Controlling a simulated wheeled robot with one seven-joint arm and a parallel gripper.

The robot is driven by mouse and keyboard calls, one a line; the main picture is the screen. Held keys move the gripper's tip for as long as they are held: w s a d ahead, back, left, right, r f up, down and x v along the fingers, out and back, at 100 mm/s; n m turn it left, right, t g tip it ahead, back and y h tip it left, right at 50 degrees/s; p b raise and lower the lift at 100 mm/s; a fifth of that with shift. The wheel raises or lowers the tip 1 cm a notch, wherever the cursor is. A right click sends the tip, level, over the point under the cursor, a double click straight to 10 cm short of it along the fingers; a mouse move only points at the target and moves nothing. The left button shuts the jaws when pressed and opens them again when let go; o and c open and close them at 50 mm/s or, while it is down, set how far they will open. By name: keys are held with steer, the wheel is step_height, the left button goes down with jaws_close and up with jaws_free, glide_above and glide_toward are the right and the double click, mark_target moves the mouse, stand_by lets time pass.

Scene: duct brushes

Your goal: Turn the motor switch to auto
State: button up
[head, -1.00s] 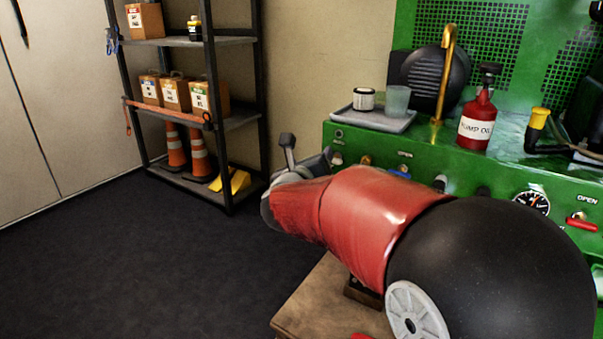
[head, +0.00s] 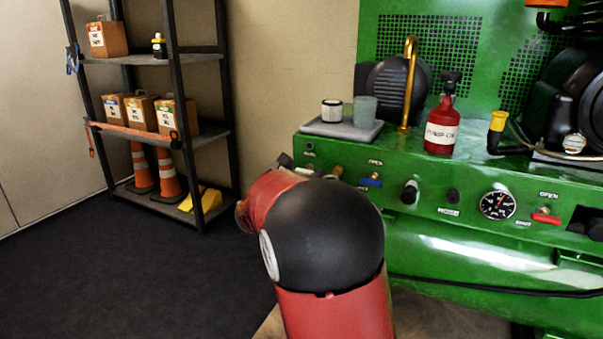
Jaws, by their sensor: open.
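The green machine's control panel (head: 470,185) runs along the right half of the head view. No switch is readable as the motor switch. At the panel's left end are a small round fitting (head: 310,145) with a tiny unreadable label under it and a brass-coloured fitting (head: 337,170). My red and black arm covers the area below them. Only a small dark part of my gripper (head: 285,160) shows past the arm, close to the panel's left end in the picture. It is open. Its fingertips are mostly hidden, and I cannot tell whether it touches anything.
The panel also carries a blue lever (head: 371,181), a dark knob (head: 409,193), a gauge (head: 497,205) and a red lever (head: 546,216). A grey tray (head: 340,131) and a red oil bottle (head: 442,125) stand on top. A shelf (head: 195,140) stands left; the floor before it is clear.

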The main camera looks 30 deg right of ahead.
steer(key=shift+c, duration=0.4)
steer(key=c, duration=0.9)
steer(key=shift+f+n, duration=0.1)
steer(key=shift+n, duration=0.2)
steer(key=n+b, duration=0.2)
steer(key=shift+w+n, duration=0.1)
steer(key=shift+n, duration=0.3)
steer(key=n, duration=0.5)
steer(key=shift+a+b, duration=0.1)
steer(key=shift+b, duration=0.2)
steer(key=n+p, duration=0.1)
steer(key=n, duration=0.4)
steer(key=shift+w+n, duration=0.1)
steer(key=shift+n, duration=0.3)
steer(key=shift+f+n+p, duration=0.2)
steer(key=shift+n+p, duration=0.7)
steer(key=shift+n, duration=1)
